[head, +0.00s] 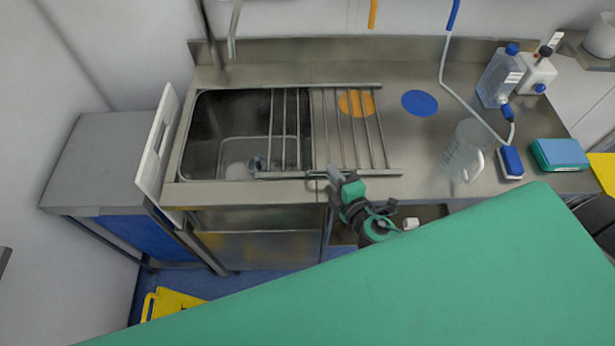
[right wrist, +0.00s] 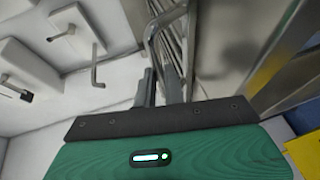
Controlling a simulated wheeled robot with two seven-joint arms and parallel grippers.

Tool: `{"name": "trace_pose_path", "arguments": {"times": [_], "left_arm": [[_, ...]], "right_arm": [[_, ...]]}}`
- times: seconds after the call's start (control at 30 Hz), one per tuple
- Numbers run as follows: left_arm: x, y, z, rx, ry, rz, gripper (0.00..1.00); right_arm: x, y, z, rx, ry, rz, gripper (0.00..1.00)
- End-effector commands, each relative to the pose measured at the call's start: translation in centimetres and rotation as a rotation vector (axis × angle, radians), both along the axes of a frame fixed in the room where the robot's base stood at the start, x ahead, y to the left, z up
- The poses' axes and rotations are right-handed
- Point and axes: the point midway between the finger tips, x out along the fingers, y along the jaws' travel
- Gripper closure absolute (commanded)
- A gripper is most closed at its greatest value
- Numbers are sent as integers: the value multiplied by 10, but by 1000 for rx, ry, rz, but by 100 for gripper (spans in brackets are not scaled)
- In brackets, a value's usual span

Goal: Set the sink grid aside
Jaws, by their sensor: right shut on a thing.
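The sink grid (head: 345,130) is a rack of parallel metal bars. In the head view it lies partly over the right part of the sink (head: 207,125) and partly over the steel counter to its right. My right gripper (head: 334,174) is at the grid's front rail and is shut on it. In the right wrist view the fingers (right wrist: 162,88) close around a metal bar of the grid (right wrist: 165,40). My left gripper is not in view.
An orange disc (head: 357,103) lies under the grid and a blue disc (head: 419,103) lies right of it. A clear jug (head: 460,155), bottles (head: 498,75) and a sponge pack (head: 560,154) stand further right. A green surface (head: 400,280) fills the foreground.

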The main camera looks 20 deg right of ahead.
Motion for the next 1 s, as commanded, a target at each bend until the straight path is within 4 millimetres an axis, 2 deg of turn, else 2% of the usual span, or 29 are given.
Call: {"name": "trace_pose_path", "arguments": {"times": [0.2, 0.6, 0.63, 0.73, 1.0], "left_arm": [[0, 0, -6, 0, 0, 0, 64], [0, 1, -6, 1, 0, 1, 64], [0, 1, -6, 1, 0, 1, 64], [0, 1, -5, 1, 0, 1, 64], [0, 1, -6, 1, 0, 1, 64]], "right_arm": [[-8, -18, -1, 1, 2, 3, 100], [-8, -23, 0, -2, 2, -3, 100], [-8, -23, 0, -2, 2, -3, 86], [-8, -23, 0, -2, 1, -3, 68], [-8, -22, -1, 0, 2, 0, 68]]}}
